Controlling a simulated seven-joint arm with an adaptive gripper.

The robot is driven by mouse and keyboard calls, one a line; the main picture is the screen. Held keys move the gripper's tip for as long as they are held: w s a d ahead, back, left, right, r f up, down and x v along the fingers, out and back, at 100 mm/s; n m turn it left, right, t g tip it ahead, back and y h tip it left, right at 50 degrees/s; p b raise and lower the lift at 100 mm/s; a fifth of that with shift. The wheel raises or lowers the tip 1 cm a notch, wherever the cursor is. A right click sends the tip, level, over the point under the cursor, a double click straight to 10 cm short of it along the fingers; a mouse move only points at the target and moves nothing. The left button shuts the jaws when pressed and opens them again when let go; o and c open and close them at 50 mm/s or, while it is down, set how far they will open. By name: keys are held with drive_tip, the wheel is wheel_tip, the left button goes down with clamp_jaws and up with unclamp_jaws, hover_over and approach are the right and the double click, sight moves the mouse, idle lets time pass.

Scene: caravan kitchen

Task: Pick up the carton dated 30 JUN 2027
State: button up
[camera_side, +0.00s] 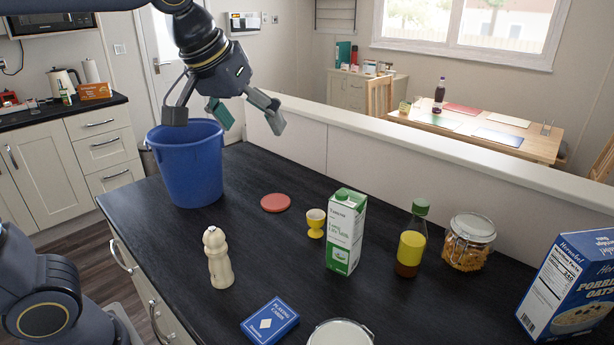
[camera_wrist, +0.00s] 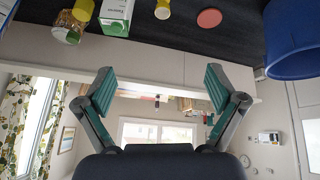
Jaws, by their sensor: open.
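A green and white long life milk carton (camera_side: 345,232) with a green cap stands upright on the dark worktop (camera_side: 240,250), right of centre. It also shows at the top of the wrist view (camera_wrist: 117,14), cut off by the frame edge. No date can be read on it in either view. A blue and white oats box (camera_side: 572,285) stands at the right edge; no date is readable there. My gripper (camera_side: 245,116) is open and empty, above the worktop beside the blue bucket, up and left of the milk carton. In the wrist view my gripper's fingers (camera_wrist: 158,90) are spread apart.
A blue bucket (camera_side: 190,165) stands at the back left. A red disc (camera_side: 275,202), yellow egg cup (camera_side: 315,222), cream mill (camera_side: 218,258), blue card box (camera_side: 270,320), green-capped bottle (camera_side: 411,245) and glass jar (camera_side: 468,242) stand around the carton. A low wall runs behind.

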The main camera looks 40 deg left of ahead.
drive_tip(key=w+d+f, duration=0.1)
drive_tip(key=w+d, duration=0.5)
drive_tip(key=w, duration=0.2)
drive_tip(key=m+g, duration=0.2)
approach(349, 202)
drive_tip(key=x, duration=0.7)
drive_tip(key=shift+w+f, duration=0.1)
drive_tip(key=shift+f, duration=0.25)
drive_tip(key=x, duration=0.5)
drive_tip(key=shift+w+a+f, duration=0.1)
drive_tip(key=shift+a+f, duration=0.25)
drive_tip(key=shift+a, duration=0.1)
clamp_jaws()
drive_tip(key=shift+r+t, duration=0.1)
drive_tip(key=shift+t, duration=0.2)
